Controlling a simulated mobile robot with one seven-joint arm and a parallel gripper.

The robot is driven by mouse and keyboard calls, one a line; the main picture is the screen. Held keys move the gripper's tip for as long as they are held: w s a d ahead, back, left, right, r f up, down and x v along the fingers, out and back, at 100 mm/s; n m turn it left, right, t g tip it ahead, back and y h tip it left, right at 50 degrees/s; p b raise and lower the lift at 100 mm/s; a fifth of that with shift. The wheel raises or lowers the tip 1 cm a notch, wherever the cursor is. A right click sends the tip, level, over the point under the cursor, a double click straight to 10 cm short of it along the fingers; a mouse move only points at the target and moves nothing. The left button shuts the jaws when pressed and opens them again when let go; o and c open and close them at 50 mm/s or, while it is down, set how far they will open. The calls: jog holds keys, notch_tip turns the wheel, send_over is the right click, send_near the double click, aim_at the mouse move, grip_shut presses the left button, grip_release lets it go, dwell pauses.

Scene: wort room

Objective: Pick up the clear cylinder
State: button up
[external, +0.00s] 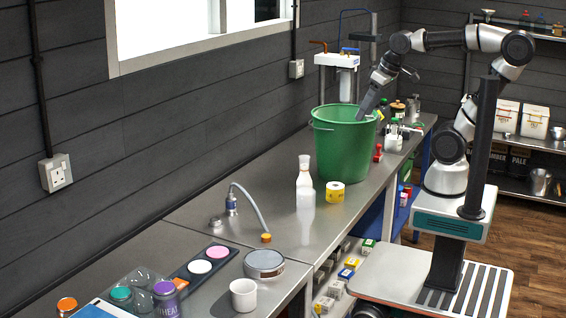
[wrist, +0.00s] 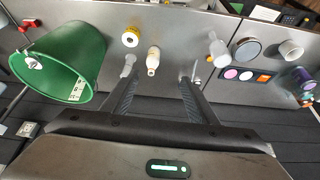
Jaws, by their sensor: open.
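A clear, see-through form (external: 143,282) stands at the lower left of the bench in the external view, among jars with coloured lids. Its outline is faint, and I cannot be sure it is the clear cylinder. My gripper (external: 368,107) points down at the green bucket's rim in the external view. In the wrist view my gripper (wrist: 160,78) has its two fingers spread wide, with nothing held between them. The clear form is well away from my gripper.
The green bucket (external: 343,150) stands at the back of the bench. A curved hose (external: 252,203), round tin (external: 264,262) and white mug (external: 244,294) stand nearer. A dark wall borders the bench.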

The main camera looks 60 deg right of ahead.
jog(key=w+d+f+m+g+b, duration=0.15)
jog(key=w+d+f, duration=0.25)
jog(key=w, duration=0.4)
jog(key=w+d+f+m+g+b, duration=0.1)
jog(key=w+d+f+b, duration=0.15)
jog(key=w, duration=0.55)
jog(key=w+d+f+m+g+b, duration=0.15)
jog(key=w+d+f, duration=0.25)
jog(key=w, duration=0.4)
jog(key=shift+m+g, duration=0.4)
jog(key=shift+g, duration=0.1)
jog(key=shift+w+d+f, duration=0.75)
jog(key=shift+w+f, duration=0.05)
jog(key=shift+f, duration=3.3)
jog(key=shift+w+d+f, duration=0.8)
jog(key=shift+w+f, duration=0.05)
jog(key=shift+f, duration=3.3)
jog(key=shift+w+d+f, duration=0.75)
jog(key=shift+w+f, duration=0.05)
jog(key=shift+f, duration=3.3)
jog(key=c, duration=1.1)
